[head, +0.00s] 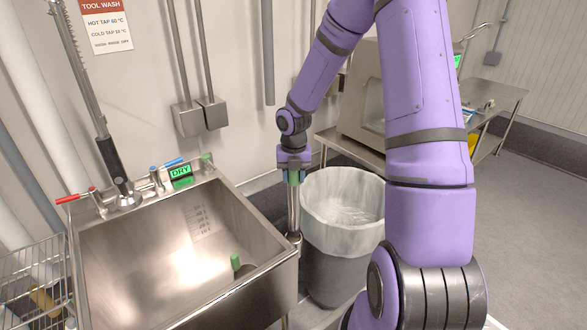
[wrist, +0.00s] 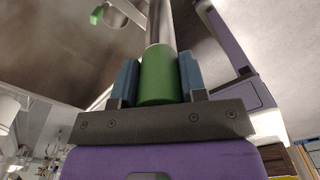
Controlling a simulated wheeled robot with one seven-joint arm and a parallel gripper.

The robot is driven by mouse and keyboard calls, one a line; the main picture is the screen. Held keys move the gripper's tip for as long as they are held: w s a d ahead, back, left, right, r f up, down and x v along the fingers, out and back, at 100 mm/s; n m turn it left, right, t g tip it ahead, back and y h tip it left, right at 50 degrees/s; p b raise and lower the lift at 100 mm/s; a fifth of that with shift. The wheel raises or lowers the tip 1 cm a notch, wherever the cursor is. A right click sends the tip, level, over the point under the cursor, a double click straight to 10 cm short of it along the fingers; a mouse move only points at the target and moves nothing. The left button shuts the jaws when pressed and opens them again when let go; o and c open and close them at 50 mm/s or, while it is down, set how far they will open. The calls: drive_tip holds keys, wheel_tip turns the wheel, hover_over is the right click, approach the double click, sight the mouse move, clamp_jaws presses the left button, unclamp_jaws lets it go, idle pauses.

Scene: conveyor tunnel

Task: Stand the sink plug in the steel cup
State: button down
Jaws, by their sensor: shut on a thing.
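The sink plug has a green grip (wrist: 159,76) and a long steel shaft (head: 293,210). My gripper (head: 293,177) is shut on the green grip, with one blue finger on each side in the wrist view (wrist: 159,80). The plug hangs upright with its shaft pointing down, just outside the sink's right edge. The steel cup (head: 294,238) is small and sits at the sink's right rim, at the shaft's lower end. I cannot tell whether the shaft's tip is inside the cup or above it.
A steel sink (head: 130,265) holds another green-topped piece (head: 236,261). A lined bin (head: 343,240) stands close on the right of the shaft. A tap (head: 122,190) and a green DRY display (head: 181,172) are at the sink's back. A wire rack (head: 35,285) is at left.

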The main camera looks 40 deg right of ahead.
sight(294, 202)
drive_tip(key=shift+f, duration=0.6)
idle(0.5)
drive_tip(key=shift+f, duration=4.6)
drive_tip(key=c, duration=0.6)
unclamp_jaws()
wheel_tip(294, 202, up, 11)
drive_tip(key=shift+f, duration=0.1)
